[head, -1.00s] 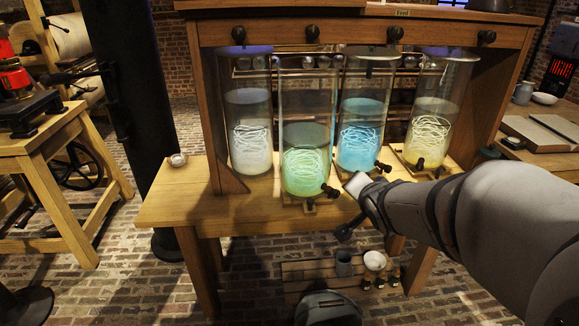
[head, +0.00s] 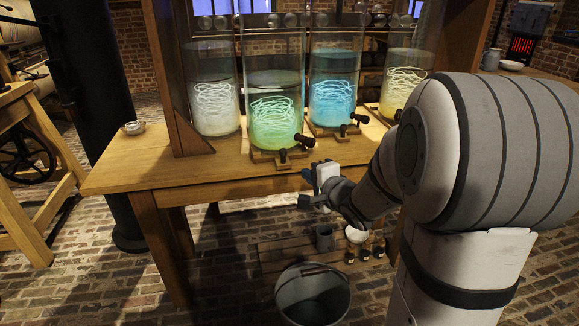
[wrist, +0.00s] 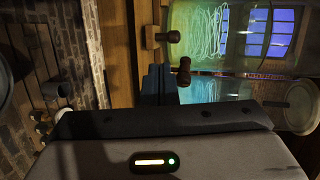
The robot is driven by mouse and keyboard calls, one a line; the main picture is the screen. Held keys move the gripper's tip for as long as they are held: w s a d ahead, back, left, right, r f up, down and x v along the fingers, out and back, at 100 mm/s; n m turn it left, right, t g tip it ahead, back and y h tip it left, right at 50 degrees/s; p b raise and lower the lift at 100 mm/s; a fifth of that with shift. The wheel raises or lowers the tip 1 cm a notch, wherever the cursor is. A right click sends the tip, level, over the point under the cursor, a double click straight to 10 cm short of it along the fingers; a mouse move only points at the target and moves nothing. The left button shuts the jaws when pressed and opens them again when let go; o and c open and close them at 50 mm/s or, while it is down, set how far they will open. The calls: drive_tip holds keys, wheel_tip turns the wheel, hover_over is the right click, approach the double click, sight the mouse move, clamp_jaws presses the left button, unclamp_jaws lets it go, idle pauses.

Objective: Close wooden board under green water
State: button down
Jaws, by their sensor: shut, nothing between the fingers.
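The glass jar of green water (head: 274,105) stands near the front edge of the table, with pale coiled strands inside. Under it a small wooden board (head: 266,157) sticks out a little at the front. Dark taps (head: 303,142) stick out at the jar's lower right. My gripper (head: 308,188) is shut and empty, just in front of the table edge, to the right of and lower than the board. In the wrist view my gripper's dark fingers (wrist: 158,84) are together beside a dark tap knob (wrist: 183,71). They look close to it, but contact cannot be told.
Jars of white (head: 214,100), blue (head: 333,90) and yellow (head: 402,85) liquid stand around the green one. A bucket (head: 312,295) and a low slatted platform (head: 275,256) with a mug (head: 324,238) are below. The table's left end (head: 125,170) is mostly clear.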

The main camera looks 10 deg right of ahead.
drive_tip(key=b, duration=0.4)
approach(284, 157)
drive_tip(key=x, duration=0.5)
drive_tip(key=shift+w+f, duration=0.15)
drive_tip(key=shift+f, duration=0.3)
drive_tip(key=shift+w+a+r, duration=0.15)
drive_tip(key=shift+w+r, duration=0.05)
drive_tip(key=shift+w, duration=0.4)
drive_tip(key=shift+a, duration=0.1)
